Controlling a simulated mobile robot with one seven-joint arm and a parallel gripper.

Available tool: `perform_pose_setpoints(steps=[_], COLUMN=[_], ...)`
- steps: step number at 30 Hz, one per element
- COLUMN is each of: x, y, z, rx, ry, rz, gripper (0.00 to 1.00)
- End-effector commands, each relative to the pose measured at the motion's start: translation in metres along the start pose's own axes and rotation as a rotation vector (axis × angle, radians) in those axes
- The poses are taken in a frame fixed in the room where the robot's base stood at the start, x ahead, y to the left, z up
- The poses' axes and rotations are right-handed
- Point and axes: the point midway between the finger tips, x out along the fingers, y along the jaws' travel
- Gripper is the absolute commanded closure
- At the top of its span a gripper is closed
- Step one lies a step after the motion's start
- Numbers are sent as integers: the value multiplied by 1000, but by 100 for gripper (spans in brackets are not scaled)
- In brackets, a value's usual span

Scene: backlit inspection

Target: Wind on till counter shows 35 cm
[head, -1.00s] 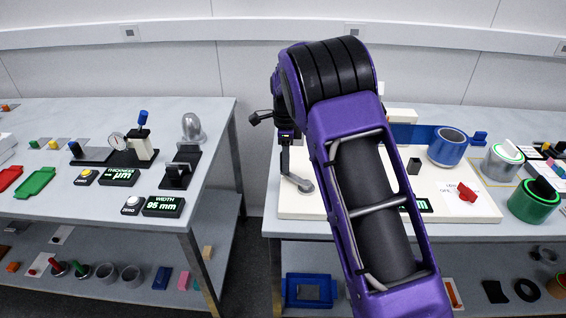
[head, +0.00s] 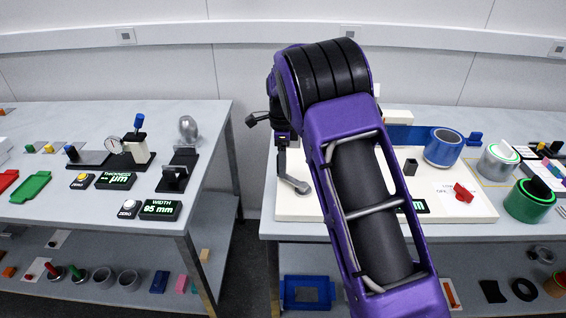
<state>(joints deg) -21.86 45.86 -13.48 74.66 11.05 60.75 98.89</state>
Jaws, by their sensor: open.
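My purple arm fills the middle of the head view. My gripper (head: 282,138) is small behind its left side, above a grey crank (head: 292,181) with a flat arm and round hub on the cream board (head: 304,208). The fingertips are hard to make out, so I cannot tell whether they touch the crank's upright part. The counter display (head: 421,206), black with green figures, is mostly hidden behind my arm; its number cannot be read. A red piece (head: 463,192) sits on the board to the right, by a printed sheet.
A gap separates the benches.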

Motion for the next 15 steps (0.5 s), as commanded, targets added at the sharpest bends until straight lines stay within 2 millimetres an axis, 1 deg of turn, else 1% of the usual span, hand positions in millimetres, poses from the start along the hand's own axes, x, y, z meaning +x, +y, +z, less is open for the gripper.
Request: perform_pose_setpoints(steps=[15], x=[-52], y=[0], z=[0], rx=[0], ry=[-1], rz=[-3], gripper=[30])
